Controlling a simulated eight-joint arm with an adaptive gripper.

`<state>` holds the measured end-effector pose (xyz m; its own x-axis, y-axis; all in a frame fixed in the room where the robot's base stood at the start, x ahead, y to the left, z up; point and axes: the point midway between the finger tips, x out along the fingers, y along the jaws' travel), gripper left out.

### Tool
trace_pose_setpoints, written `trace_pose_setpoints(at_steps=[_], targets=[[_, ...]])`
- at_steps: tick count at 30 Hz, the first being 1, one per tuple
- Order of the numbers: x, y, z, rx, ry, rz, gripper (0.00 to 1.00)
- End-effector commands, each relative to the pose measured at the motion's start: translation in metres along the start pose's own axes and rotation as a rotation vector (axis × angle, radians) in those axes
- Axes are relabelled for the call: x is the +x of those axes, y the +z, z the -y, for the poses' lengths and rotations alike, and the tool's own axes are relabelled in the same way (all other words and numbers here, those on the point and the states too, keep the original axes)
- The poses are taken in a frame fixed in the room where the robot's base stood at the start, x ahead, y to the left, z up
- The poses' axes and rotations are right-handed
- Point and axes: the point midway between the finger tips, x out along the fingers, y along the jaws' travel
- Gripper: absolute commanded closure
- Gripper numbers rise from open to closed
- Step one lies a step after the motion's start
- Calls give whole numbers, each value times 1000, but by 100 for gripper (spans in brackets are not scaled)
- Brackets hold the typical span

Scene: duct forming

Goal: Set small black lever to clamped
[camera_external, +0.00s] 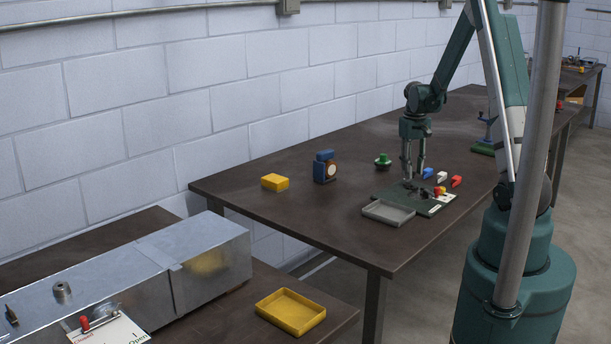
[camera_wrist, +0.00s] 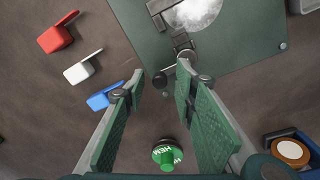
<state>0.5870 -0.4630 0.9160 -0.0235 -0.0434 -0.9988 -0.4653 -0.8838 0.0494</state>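A green fixture plate (camera_external: 424,203) lies on the dark table, and it fills the upper part of the wrist view (camera_wrist: 235,62). On it are a round silver disc (camera_wrist: 195,10) and a small dark clamp linkage (camera_wrist: 183,41). A small black knob (camera_wrist: 160,81), apparently the black lever's end, shows between my fingertips near the plate's edge. My gripper (camera_external: 413,178) points down over the fixture; in the wrist view its two fingers (camera_wrist: 160,76) are apart, on either side of the knob. I cannot tell whether either finger touches it. In the external view the lever is mostly hidden.
A grey tray (camera_external: 388,212) adjoins the plate. Red (camera_external: 456,181), white (camera_external: 441,177) and blue (camera_external: 428,173) pieces lie beside it. A green knob-shaped item (camera_external: 383,160), blue device (camera_external: 324,167) and yellow box (camera_external: 275,182) stand farther left. A red-handled lever (camera_external: 438,190) is close by.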

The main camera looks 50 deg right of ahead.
Motion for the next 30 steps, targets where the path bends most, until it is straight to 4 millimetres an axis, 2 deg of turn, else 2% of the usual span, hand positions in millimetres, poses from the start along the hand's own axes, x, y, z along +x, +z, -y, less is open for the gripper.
trace_pose_setpoints(at_steps=[10,17,23,30], targets=[[-2,0,0,0,0,-1,72],[-13,-1,0,0,0,-1,72],[-33,0,0,0,0,-1,72],[-67,0,0,0,0,0,72]])
